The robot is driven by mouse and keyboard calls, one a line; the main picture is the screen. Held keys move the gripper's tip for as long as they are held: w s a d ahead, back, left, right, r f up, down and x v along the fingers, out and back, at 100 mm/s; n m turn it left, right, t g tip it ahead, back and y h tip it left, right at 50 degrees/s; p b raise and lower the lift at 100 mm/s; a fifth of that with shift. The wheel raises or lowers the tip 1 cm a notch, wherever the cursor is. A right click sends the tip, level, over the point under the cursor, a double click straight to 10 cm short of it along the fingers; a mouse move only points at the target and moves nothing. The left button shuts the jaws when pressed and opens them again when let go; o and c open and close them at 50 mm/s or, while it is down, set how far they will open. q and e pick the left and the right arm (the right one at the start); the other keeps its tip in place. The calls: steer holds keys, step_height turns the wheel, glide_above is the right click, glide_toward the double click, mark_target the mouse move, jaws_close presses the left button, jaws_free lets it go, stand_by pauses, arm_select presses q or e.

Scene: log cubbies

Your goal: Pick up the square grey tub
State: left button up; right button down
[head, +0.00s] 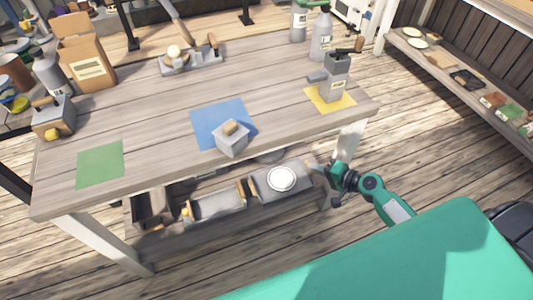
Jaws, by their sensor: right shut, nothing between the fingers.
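A square grey tub (232,144) with a wooden knob on top stands at the table's front edge, partly over a blue mat (208,118). Another grey container (335,86) with a dark handle stands on a yellow mat (344,103) to the right. A third grey box (52,118) with a yellow knob is at the left end. I cannot tell for sure which one the task names. My right gripper (328,173) is shut and empty, below the table's right front corner and apart from these containers. My left gripper is not in view.
The wooden table (150,122) also holds a green mat (101,164), a cardboard box (87,62) and grey bottles (320,36). Below it, a low shelf holds grey trays (218,206) and a white round dish (282,179). A white table leg (350,140) stands near my right gripper.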

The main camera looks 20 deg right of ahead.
steer(key=a+r+t+y+b, duration=0.1)
steer(key=a+r+y+b, duration=0.35)
steer(key=r, duration=0.95)
steer(key=shift+y, duration=0.45)
steer(key=p+x, duration=0.1)
steer(key=x, duration=0.2)
steer(key=p+x, duration=0.1)
steer(key=x, duration=0.2)
steer(key=p+x, duration=0.1)
steer(key=x, duration=0.3)
steer(key=shift+s+a+p, duration=0.25)
steer(key=shift+a+p, duration=0.1)
steer(key=shift+a, duration=0.1)
steer(key=a+p, duration=0.1)
steer(key=a, duration=0.2)
steer(key=shift+s, duration=0.1)
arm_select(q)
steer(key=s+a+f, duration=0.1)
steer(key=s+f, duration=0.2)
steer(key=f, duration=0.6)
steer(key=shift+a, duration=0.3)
arm_select(e)
steer(key=shift+a+f, duration=0.15)
steer(key=shift+a, duration=0.3)
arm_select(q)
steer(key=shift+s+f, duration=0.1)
